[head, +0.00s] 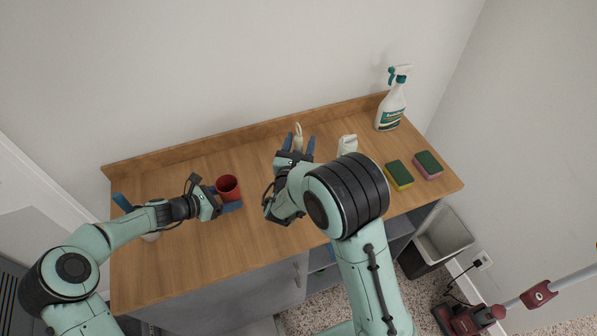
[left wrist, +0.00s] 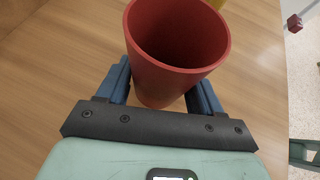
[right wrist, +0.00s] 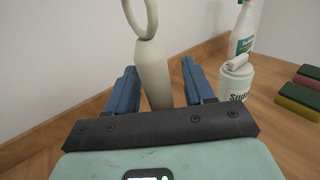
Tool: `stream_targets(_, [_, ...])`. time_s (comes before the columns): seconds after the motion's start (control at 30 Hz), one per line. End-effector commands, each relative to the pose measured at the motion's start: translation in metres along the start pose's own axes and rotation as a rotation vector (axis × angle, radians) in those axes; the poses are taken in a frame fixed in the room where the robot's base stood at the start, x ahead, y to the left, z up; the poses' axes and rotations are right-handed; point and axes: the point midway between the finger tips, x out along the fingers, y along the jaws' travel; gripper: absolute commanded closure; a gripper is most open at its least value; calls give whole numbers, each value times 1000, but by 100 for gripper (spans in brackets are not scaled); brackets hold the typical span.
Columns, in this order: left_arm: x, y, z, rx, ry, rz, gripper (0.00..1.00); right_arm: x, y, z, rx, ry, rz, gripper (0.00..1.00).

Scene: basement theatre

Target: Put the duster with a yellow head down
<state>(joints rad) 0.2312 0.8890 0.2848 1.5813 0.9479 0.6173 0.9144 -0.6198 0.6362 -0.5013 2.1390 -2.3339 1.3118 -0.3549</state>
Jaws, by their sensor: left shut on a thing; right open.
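A cream, bottle-shaped thing with a ring on top (head: 298,138) stands upright near the back of the counter. In the right wrist view, this cream thing (right wrist: 153,70) shows between the open fingers of my right gripper (head: 298,147); I cannot tell if they touch it. It may be the duster's handle, but no yellow head shows on it. My left gripper (head: 222,199) is shut on a red cup (head: 228,187), with a finger on either side in the left wrist view (left wrist: 178,45).
A spray bottle (head: 391,108) stands at the back right, with a white bottle (head: 347,145) and two sponges (head: 399,175) (head: 428,165) nearby. A blue item (head: 122,202) is at the left end. The counter (head: 190,262) is bare at front left. A bin (head: 442,240) stands right.

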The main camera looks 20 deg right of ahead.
Motion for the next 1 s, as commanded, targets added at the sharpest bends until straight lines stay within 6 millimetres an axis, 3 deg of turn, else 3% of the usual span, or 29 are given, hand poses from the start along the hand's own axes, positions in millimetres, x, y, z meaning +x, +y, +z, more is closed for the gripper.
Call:
stream_targets(0.07, [0, 0, 0, 0, 0, 0, 64, 0, 0, 0, 0, 0, 0, 47])
stream_targets(0.23, [0, 0, 0, 0, 0, 0, 64, 0, 0, 0, 0, 0, 0, 99])
stream_targets(0.6, [0, 0, 0, 0, 0, 0, 64, -1, 0, 7, 3, -2, 0, 100])
stream_targets(1.0, [0, 0, 0, 0, 0, 0, 64, -1, 0, 81, 7, -2, 0, 100])
